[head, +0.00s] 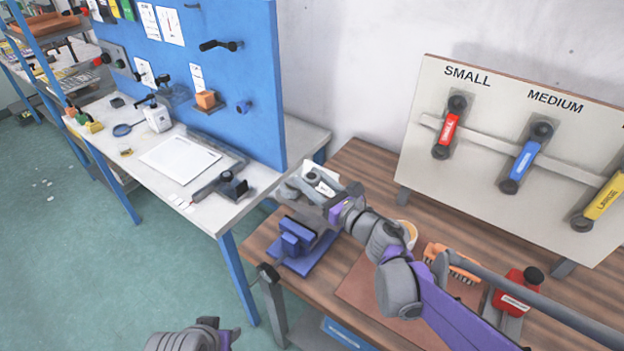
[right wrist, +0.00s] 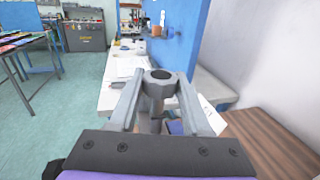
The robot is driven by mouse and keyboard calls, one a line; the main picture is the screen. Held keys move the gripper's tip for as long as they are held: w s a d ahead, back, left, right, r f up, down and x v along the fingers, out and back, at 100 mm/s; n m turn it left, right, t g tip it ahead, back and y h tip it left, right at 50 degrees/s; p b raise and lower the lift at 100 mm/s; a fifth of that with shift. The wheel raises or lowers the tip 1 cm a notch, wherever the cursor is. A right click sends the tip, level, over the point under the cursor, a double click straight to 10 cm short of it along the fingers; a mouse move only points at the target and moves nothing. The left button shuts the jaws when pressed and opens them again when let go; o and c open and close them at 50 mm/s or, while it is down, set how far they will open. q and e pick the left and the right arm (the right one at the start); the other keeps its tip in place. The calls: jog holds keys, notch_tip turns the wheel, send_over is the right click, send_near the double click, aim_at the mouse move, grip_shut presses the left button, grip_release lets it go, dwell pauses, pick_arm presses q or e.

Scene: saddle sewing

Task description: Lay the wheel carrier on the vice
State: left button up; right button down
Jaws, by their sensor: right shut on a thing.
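My right gripper (head: 300,187) is above and slightly behind the blue vice, near the left edge of the wooden bench. In the right wrist view its two fingers (right wrist: 158,100) are closed on a grey piece with a round, hollow top and a stem below, which I take to be the wheel carrier (right wrist: 159,77). In the head view the fingers and wrist largely hide this piece. The blue vice (head: 297,240) stands on the bench corner; its jaws look empty. In the right wrist view it is mostly hidden behind the gripper. Only part of my left arm shows, at the bottom edge.
A white card (head: 326,188) lies behind my right wrist. A board (head: 480,160) with red, blue and yellow handles stands at the back right. An orange brush (head: 460,267) and a red-topped item (head: 520,290) are on the bench. A blue panel (head: 262,80) rises at left.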

pick_arm(q)
jog(key=shift+s+f+b, duration=0.3)
jog(key=shift+f+b, duration=0.3)
jog(key=shift+f, duration=0.2)
jog(key=shift+s+f+b, duration=0.25)
jog(key=shift+f+b, duration=0.35)
jog(key=shift+f, duration=0.2)
pick_arm(e)
jog(key=shift+f, duration=2.15)
jog(key=shift+c, duration=1.4)
grip_release()
pick_arm(q)
jog(key=shift+s+f+b, duration=0.1)
jog(key=shift+f+b, duration=0.2)
jog(key=shift+f, duration=0.05)
pick_arm(e)
jog(key=v, duration=1.1)
jog(key=shift+r, duration=0.1)
